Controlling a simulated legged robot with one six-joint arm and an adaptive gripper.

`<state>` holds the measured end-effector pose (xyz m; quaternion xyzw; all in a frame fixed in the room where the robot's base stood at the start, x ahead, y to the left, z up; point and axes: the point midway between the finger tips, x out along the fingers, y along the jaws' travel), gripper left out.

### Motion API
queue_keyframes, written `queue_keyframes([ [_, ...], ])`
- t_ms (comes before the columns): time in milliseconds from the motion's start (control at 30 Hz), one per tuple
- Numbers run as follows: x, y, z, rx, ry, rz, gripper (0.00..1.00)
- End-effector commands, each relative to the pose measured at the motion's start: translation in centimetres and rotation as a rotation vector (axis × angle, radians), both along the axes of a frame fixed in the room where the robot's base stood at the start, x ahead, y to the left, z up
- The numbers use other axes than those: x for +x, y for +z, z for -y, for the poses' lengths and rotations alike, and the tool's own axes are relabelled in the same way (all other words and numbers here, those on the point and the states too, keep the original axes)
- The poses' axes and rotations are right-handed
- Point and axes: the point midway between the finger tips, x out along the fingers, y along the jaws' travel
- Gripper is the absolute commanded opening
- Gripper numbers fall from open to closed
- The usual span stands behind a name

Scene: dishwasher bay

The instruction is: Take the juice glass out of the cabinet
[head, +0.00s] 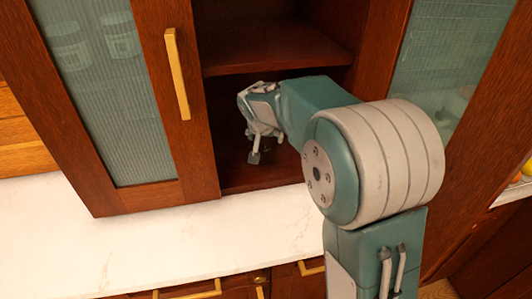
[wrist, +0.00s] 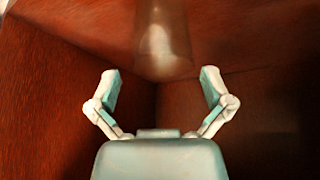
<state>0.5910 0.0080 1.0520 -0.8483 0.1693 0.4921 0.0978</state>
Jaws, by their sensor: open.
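The juice glass (wrist: 164,45) shows in the wrist view as a clear, see-through shape at the top centre, beyond my fingertips. My gripper (wrist: 160,82) is open, with one finger on each side of the picture and nothing between them. The glass lies ahead of the gap and is apart from the fingers. In the head view my gripper (head: 258,145) is inside the open cabinet (head: 275,50), below its middle shelf. The glass cannot be made out in the head view; my arm covers part of the opening.
A cabinet door with ribbed glass (head: 110,95) and a brass handle (head: 177,75) stands left of the opening. Another ribbed glass panel (head: 440,60) is on the right. A pale marble counter (head: 200,235) runs below. Wooden cabinet walls (wrist: 60,80) close in around my gripper.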

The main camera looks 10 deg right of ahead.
Motion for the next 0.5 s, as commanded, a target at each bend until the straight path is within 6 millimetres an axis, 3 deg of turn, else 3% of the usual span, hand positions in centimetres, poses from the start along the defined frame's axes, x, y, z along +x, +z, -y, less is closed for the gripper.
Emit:
queue_keyframes([
  [500,3.1,-4.7,1.1,0.0,0.001,0.0,1.0],
])
